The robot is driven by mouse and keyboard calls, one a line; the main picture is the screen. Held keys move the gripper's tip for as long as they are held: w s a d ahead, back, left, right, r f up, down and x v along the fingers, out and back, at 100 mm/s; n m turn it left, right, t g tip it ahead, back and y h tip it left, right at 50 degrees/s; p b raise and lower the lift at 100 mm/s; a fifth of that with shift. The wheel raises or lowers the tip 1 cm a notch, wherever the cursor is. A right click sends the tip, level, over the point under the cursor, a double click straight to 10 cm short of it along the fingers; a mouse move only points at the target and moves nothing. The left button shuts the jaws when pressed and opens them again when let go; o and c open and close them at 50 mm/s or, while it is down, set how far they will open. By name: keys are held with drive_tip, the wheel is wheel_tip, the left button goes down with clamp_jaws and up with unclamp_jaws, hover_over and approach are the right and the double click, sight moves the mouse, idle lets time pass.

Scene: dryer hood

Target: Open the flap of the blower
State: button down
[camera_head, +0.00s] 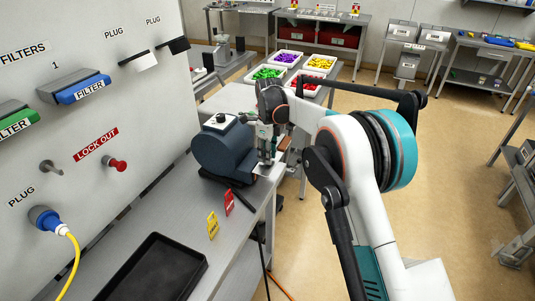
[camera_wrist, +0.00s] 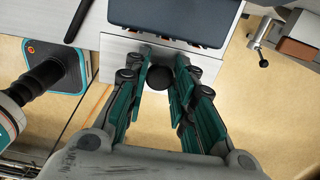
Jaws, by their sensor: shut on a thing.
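The blower (camera_head: 222,150) is a dark blue-grey housing on the grey bench; its dark body also shows at the top of the wrist view (camera_wrist: 175,14). A light metal plate, which looks like its flap (camera_wrist: 115,48), lies below the body in the wrist view. My gripper (camera_head: 267,160) points down at the right side of the blower. In the wrist view its teal-padded fingers (camera_wrist: 162,80) stand on both sides of a round black knob (camera_wrist: 158,78) and are shut on it. The knob's joint with the plate is partly hidden by the fingers.
A black tray (camera_head: 155,268) and small yellow (camera_head: 212,225) and red (camera_head: 229,203) signs are on the bench. The white panel (camera_head: 105,110) with filters and plugs stands at left. A small clamp (camera_wrist: 260,40) is at right in the wrist view.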

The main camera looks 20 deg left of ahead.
drive_tip(key=c, duration=1.3)
unclamp_jaws()
drive_tip(key=shift+a, duration=0.15)
drive_tip(key=shift+c, duration=0.2)
wheel_tip(320, 180, up, 12)
drive_tip(key=shift+d, duration=0.2)
